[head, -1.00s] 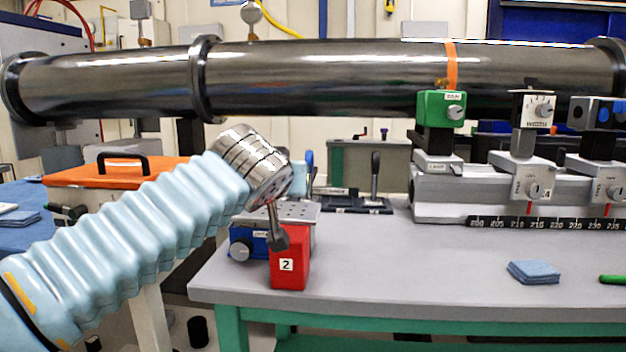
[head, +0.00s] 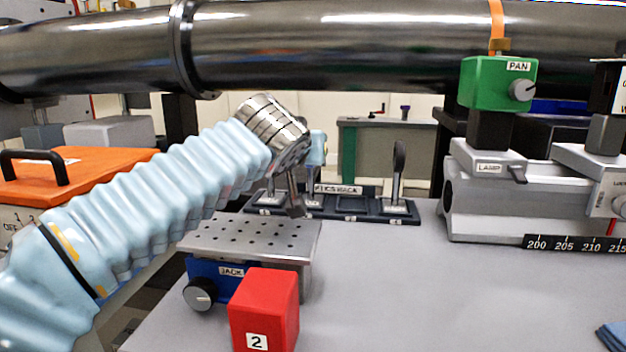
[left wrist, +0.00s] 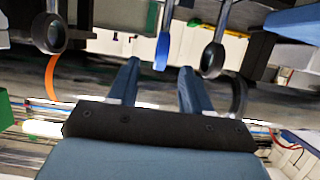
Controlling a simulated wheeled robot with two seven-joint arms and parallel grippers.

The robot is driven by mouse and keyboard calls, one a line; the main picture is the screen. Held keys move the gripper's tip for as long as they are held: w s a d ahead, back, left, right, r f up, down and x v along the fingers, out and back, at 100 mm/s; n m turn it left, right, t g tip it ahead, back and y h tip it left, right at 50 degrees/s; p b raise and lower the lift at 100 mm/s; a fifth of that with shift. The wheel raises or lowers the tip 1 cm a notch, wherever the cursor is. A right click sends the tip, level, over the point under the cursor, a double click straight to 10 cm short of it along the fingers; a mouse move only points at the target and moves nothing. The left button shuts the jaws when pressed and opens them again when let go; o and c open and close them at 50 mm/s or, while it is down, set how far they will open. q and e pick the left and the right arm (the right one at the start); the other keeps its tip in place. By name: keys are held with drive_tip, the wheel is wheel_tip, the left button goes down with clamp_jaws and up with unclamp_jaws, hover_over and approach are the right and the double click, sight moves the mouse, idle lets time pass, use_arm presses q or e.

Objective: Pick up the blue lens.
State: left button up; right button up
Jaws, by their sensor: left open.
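In the left wrist view the blue lens (left wrist: 162,52) is a narrow blue oval on a post, seen nearly edge-on. My left gripper (left wrist: 160,68) is open and empty. The lens shows between and just beyond its two blue fingertips, and no contact is visible. In the head view the left gripper is mostly hidden behind my wrist. A light blue shape (head: 317,148) shows there behind the wrist; I cannot tell whether it is lens or gripper. The dark lens rack (head: 355,206) stands on the table behind the perforated jack. My right gripper is in neither view.
A dark lens (head: 399,160) stands upright at the rack's right. The jack (head: 250,236) and a red block (head: 265,308) marked 2 stand in front. A rail (head: 490,212) carries a green PAN lamp (head: 498,84) on the right. The grey table (head: 430,300) is clear in the middle.

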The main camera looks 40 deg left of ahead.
sight(311, 172)
use_arm(q)
drive_tip(key=x, duration=0.4)
drive_tip(key=p+x, duration=0.1)
drive_tip(key=x, duration=0.6)
drive_tip(key=shift+w+a+r+p, duration=0.15)
drive_tip(key=shift+w+a+p, duration=0.15)
drive_tip(key=shift+a+p, duration=0.1)
drive_tip(key=shift+w+a+f, duration=0.15)
drive_tip(key=shift+w+f, duration=0.05)
drive_tip(key=shift+w, duration=0.1)
drive_tip(key=shift+c, duration=0.3)
clamp_jaws()
